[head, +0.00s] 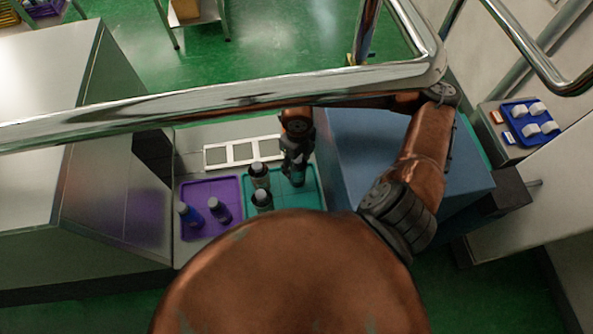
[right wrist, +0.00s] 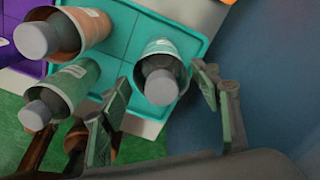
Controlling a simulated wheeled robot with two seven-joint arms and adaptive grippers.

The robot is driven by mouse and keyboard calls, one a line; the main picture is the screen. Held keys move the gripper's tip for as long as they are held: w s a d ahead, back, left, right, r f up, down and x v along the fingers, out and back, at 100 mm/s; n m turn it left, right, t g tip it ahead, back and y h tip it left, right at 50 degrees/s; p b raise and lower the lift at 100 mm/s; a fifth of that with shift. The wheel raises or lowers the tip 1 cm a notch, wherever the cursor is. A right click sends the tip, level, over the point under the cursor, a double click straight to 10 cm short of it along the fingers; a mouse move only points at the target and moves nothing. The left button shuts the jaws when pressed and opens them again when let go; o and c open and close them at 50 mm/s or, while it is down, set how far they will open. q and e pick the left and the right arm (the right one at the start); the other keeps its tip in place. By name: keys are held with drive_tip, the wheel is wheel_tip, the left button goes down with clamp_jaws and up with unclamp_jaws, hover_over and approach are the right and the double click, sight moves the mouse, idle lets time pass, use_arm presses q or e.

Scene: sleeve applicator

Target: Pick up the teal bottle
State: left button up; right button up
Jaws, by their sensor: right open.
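The teal bottle (right wrist: 163,72) has a grey cap and a pale teal body. In the right wrist view it stands between the two fingers of my right gripper (right wrist: 160,97), with a gap on the right side; contact on the left is unclear. The right gripper is open. My left gripper is not in view.
An orange bottle (right wrist: 82,30) and a pale greenish bottle (right wrist: 66,90) stand close to the left. A purple tray (head: 190,228) holds two bottles. A white three-window frame (head: 242,152) lies behind. A large blue box (head: 350,160) stands right of the gripper.

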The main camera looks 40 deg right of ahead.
drive_tip(key=shift+w+d+f+p, duration=0.1)
drive_tip(key=shift+f+p, duration=0.2)
drive_tip(key=shift+f, duration=1.1)
drive_tip(key=shift+w+f+p, duration=0.1)
drive_tip(key=shift+f+p, duration=0.2)
drive_tip(key=shift+f, duration=1.05)
drive_tip(key=c, duration=1.4)
drive_tip(key=shift+c, duration=0.3)
drive_tip(key=shift+r, duration=0.15)
